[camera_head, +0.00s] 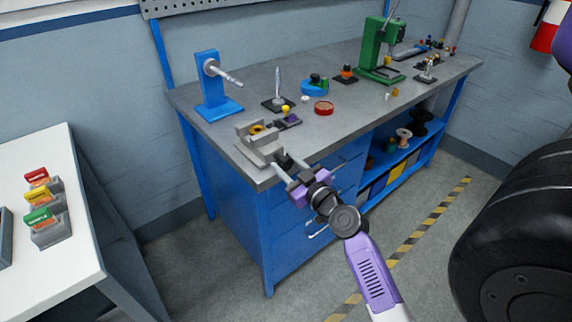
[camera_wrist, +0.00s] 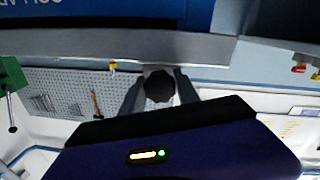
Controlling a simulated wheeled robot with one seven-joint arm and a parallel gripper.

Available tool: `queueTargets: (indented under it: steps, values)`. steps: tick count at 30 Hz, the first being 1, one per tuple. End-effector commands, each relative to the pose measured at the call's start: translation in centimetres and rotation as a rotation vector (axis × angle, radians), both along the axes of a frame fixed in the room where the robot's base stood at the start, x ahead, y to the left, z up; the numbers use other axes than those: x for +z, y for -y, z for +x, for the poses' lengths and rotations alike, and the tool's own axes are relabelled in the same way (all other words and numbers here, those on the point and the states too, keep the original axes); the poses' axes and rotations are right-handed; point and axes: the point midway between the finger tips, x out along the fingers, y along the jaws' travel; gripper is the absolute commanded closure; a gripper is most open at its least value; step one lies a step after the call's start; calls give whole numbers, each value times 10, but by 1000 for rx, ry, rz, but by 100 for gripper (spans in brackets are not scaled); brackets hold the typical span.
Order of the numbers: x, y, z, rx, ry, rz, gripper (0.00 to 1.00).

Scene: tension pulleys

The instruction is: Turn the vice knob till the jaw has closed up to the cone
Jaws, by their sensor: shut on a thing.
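The grey vice (camera_head: 250,148) sits at the near left corner of the workbench. A small yellow-orange thing (camera_head: 257,129), perhaps the cone, shows between its jaws. Its shape, and whether the moving jaw touches it, are too small to tell. My gripper (camera_head: 285,166) is at the front end of the vice, shut on its dark knob. In the wrist view the dark, faceted knob (camera_wrist: 159,86) sits between my two fingers. My gripper hides most of the knob in the head view.
The workbench (camera_head: 225,133) holds a blue stand (camera_head: 210,85), a black base with an upright pin (camera_head: 278,92), a red round dish (camera_head: 324,108) and a green press (camera_head: 376,50). A white table (camera_head: 75,200) with card holders stands at left. Floor between them is clear.

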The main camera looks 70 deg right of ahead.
Motion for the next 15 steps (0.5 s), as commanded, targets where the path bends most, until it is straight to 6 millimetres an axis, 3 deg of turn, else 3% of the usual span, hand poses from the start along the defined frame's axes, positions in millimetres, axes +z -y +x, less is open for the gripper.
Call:
queueTargets:
  steps: [15]
  values:
    - [1,0,-1,-4,215,349,100]
